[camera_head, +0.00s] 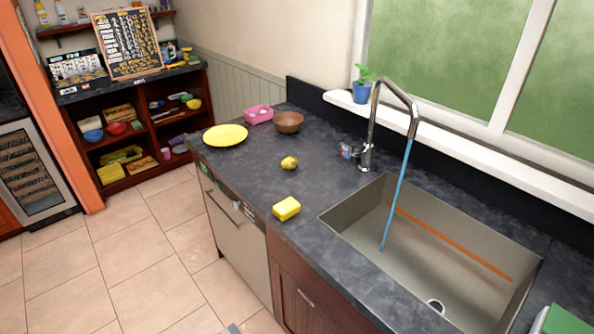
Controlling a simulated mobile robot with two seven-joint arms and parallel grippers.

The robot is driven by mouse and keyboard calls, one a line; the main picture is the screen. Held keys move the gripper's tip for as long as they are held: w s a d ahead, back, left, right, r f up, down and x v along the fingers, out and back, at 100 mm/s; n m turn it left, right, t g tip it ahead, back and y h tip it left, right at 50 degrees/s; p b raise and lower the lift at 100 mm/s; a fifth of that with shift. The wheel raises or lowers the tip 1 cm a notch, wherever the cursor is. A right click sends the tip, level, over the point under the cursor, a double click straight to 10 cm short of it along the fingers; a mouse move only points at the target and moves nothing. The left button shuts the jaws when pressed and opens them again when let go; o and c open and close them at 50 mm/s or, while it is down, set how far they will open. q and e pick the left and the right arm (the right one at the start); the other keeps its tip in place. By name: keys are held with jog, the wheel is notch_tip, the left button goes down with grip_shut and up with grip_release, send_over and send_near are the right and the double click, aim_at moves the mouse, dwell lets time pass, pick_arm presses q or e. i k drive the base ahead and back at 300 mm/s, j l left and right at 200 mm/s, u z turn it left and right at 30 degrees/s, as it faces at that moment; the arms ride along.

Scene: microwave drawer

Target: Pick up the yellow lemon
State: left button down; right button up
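The yellow lemon (289,162) lies on the dark grey countertop (255,178), left of the sink. Dark marks show on its side, and nothing touches it. Neither of my grippers is in view, so their state and distance from the lemon do not show.
A yellow sponge (286,208) lies near the counter's front edge. A yellow plate (225,135), pink container (258,115) and brown bowl (288,122) stand behind the lemon. The faucet (370,125) rises beside the sink (440,250). Counter around the lemon is clear; tiled floor (120,255) is open.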

aim_at(291, 162)
jog(key=i+j+z, duration=0.1)
jog(key=j, duration=0.35)
jog(key=i+j+z, duration=0.1)
jog(key=i+j, duration=0.25)
jog(key=j, duration=0.15)
jog(key=i+j+z, duration=0.1)
jog(key=i+j, duration=0.3)
jog(key=j, duration=0.1)
